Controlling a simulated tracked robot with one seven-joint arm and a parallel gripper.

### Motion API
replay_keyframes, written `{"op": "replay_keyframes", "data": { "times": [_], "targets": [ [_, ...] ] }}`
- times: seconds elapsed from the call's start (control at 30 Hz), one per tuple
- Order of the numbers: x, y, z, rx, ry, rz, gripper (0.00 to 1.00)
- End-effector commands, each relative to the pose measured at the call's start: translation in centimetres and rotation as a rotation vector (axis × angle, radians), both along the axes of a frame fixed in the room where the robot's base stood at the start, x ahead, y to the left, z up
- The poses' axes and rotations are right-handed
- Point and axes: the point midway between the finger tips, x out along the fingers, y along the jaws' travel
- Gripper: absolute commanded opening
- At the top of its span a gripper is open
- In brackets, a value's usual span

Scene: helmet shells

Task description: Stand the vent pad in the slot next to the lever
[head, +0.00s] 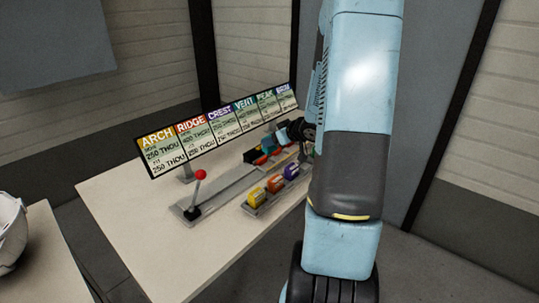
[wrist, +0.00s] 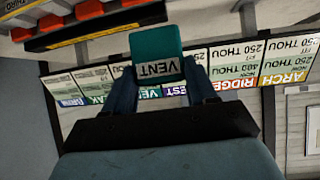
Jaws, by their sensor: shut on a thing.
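The vent pad (wrist: 155,42) is a teal block labelled VENT, upside down in the wrist view. My gripper (wrist: 160,80) is shut on it, with a dark finger on each side. In the head view my gripper (head: 290,134) is over the far part of the table, partly hidden by my arm, and the pad is too small there to tell clearly. The lever (head: 199,180) has a red ball knob and stands at the near left end of a long grey rail (head: 232,186). The slot itself is too small to make out.
A board of labelled panels (head: 222,128) runs along the table's back. A holder (head: 258,207) with yellow, orange and purple pads lies in front of the rail. The white table (head: 130,205) is clear at left. A white helmet shell (head: 10,232) sits on another surface.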

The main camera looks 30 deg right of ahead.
Motion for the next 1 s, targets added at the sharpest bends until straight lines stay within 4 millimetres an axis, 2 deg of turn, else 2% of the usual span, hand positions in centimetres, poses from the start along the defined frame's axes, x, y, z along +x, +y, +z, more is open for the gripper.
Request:
{"op": "replay_keyframes", "data": {
  "times": [0.07,0.43,0.77,0.97,1.0],
  "targets": [
    [1.4,-0.4,-0.8,0.001,0.001,0.0,0.17],
    [4.7,-1.3,-5.0,0.001,0.001,0.0,0.17],
    [5.8,-1.6,-6.4,-0.001,0.0,0.001,0.17],
    [5.8,-1.6,-8.8,0.003,0.003,0.0,0.17],
    [5.8,-1.6,-9.2,0.002,0.003,0.0,0.11]
  ]
}}
